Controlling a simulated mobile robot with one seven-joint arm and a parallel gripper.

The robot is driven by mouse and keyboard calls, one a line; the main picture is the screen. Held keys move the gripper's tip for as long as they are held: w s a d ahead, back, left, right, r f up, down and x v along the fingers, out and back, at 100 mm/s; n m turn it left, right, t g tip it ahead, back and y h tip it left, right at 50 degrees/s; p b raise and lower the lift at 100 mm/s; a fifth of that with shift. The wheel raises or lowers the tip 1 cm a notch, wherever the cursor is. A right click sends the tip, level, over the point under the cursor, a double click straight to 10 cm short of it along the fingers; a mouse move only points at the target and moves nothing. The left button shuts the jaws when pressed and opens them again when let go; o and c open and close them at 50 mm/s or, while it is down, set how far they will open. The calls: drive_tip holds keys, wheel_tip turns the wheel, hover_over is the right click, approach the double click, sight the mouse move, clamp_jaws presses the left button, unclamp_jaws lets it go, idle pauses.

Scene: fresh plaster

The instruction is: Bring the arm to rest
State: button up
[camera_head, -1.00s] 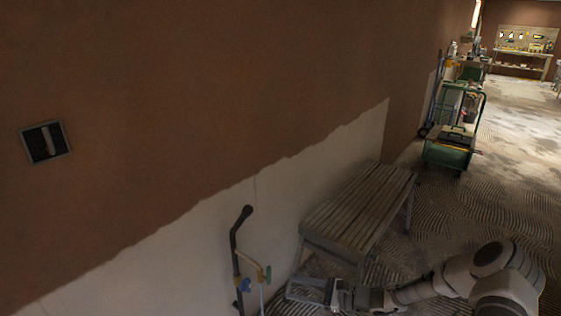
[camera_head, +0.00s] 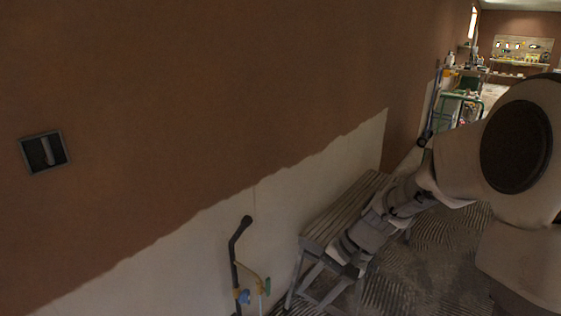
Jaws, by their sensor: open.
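My arm (camera_head: 432,172) reaches from the large pale joint at the right edge down and left, in front of the slatted wooden bench (camera_head: 335,208). My gripper (camera_head: 342,256) is at the arm's lower end, in front of the bench's near end. It is small and dark here, and its fingers are hard to make out. It is open, and I see nothing held in it. I cannot tell whether it touches the bench.
A brown plaster wall (camera_head: 220,90) with a pale unplastered lower band fills the left. A recessed wall box (camera_head: 44,152) is set in it. A dark bent pipe (camera_head: 236,250) with small valves stands by the wall. A green cart (camera_head: 458,108) stands farther back, with a workbench (camera_head: 520,66) beyond.

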drive_tip(key=s+d+r+n+t+h, duration=0.2)
drive_tip(key=s+d+r+t+h, duration=0.1)
drive_tip(key=s+r, duration=0.4)
drive_tip(key=s+d+r+n+t+h, duration=0.2)
drive_tip(key=s+d+r+n, duration=0.1)
drive_tip(key=s+r, duration=0.4)
drive_tip(key=shift+s+d+r+t+h, duration=0.35)
drive_tip(key=shift+s+d+t+h, duration=0.1)
drive_tip(key=shift+s, duration=0.4)
drive_tip(key=shift+w+a+n, duration=0.1)
drive_tip(key=shift+w+n, duration=0.05)
drive_tip(key=shift+n, duration=0.15)
